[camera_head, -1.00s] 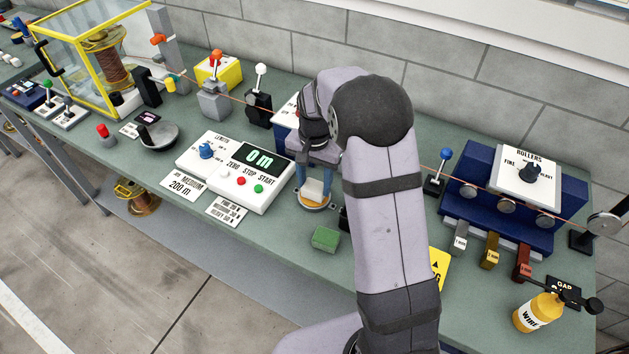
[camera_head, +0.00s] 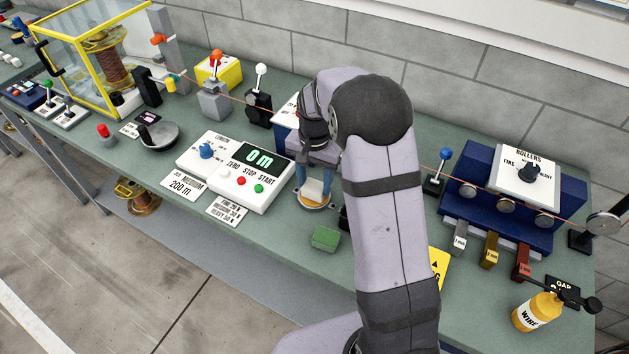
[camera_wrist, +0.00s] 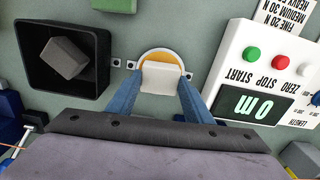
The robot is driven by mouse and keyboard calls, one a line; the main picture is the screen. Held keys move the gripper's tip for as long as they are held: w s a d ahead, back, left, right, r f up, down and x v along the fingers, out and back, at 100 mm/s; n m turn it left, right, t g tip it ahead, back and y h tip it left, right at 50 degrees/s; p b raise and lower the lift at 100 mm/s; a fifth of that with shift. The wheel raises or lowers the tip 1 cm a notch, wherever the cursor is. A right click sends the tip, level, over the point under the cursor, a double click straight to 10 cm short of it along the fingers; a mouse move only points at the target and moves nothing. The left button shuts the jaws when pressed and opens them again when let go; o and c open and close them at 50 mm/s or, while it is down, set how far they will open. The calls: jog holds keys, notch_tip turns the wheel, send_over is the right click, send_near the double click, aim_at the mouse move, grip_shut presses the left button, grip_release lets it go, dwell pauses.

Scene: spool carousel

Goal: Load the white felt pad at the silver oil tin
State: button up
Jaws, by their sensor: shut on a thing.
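The silver oil tin (camera_head: 316,208) is a shallow round dish with amber oil in it. It stands on the green bench, right of the white counter box, and also shows in the wrist view (camera_wrist: 146,56). My gripper (camera_head: 314,190) points down over the tin with its two blue fingers. It is shut on the white felt pad (camera_wrist: 162,77), which sits between the fingertips and covers part of the tin. The pad also shows in the head view (camera_head: 314,187). I cannot tell whether its lower end touches the oil.
A black open tray (camera_wrist: 38,90) holding a grey block (camera_wrist: 64,58) lies beside the tin. A green block (camera_head: 325,238) is near the bench's front edge. The white counter box (camera_head: 238,172) reads 0 m. A wire runs along the back of the bench to the rollers (camera_head: 515,205).

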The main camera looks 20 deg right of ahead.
aim_at(318, 195)
jog(key=shift+r+p, duration=3.05)
jog(key=shift+r, duration=0.45)
jog(key=n, duration=0.3)
jog(key=shift+f+n, duration=0.1)
jog(key=shift+n, duration=0.2)
jog(key=shift+s+f+n, duration=0.1)
jog(key=shift+s+n, duration=0.1)
jog(key=shift+n, duration=0.5)
jog(key=s+n, duration=0.1)
jog(key=n, duration=0.1)
jog(key=s+n, duration=0.1)
jog(key=n, duration=0.1)
jog(key=shift+s+f, duration=0.3)
jog(key=shift+f, duration=0.1)
jog(key=shift+m, duration=0.3)
jog(key=d, duration=0.1)
jog(key=s+d+r+b, duration=0.1)
jog(key=d, duration=0.1)
jog(key=d+r, duration=0.1)
jog(key=shift+s+d+b, duration=0.25)
jog(key=shift+s+b, duration=0.1)
jog(key=shift+s, duration=0.05)
